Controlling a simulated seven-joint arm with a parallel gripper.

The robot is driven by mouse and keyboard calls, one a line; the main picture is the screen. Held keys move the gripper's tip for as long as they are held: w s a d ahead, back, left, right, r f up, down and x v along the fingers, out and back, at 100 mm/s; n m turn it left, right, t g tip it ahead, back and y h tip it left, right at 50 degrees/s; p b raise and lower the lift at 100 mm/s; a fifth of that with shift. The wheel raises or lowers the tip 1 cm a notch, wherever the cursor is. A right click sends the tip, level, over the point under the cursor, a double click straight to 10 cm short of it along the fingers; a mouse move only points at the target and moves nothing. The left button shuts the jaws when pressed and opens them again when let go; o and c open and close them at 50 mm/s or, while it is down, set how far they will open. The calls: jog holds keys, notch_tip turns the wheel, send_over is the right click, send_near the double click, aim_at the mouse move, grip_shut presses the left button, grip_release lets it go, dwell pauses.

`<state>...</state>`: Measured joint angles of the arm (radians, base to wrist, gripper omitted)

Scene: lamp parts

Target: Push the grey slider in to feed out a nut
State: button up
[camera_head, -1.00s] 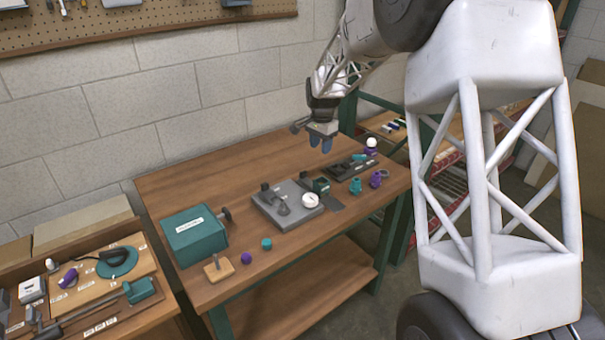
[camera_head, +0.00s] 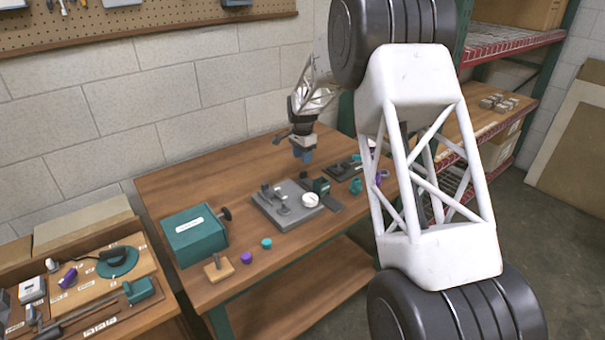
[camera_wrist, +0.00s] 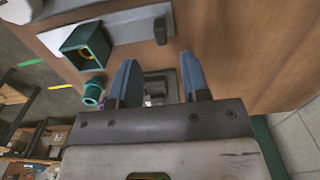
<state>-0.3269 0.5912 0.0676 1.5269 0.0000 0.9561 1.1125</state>
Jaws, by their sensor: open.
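A small dark green hollow box (camera_head: 321,186) stands at the right of the grey fixture plate; its square opening faces the camera in the wrist view (camera_wrist: 87,46). A flat grey strip (camera_head: 334,203) sticks out from the box toward the table's front and looks like the slider. In the wrist view, a pale strip (camera_wrist: 62,40) runs on from the box. My gripper (camera_head: 303,156) is open, pointing down above the table behind the box. Its two blue fingers (camera_wrist: 156,84) are apart with nothing held between them. No nut can be made out.
The grey plate (camera_head: 270,212) carries dark posts and a white round part (camera_head: 310,199). A dark tray (camera_head: 340,172) lies right of the box. A teal machine (camera_head: 194,235) stands at the left. Purple (camera_head: 246,257) and teal (camera_head: 266,243) parts sit in front.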

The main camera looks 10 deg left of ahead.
aim_at(302, 172)
jog(key=shift+f, duration=3.85)
grip_shut()
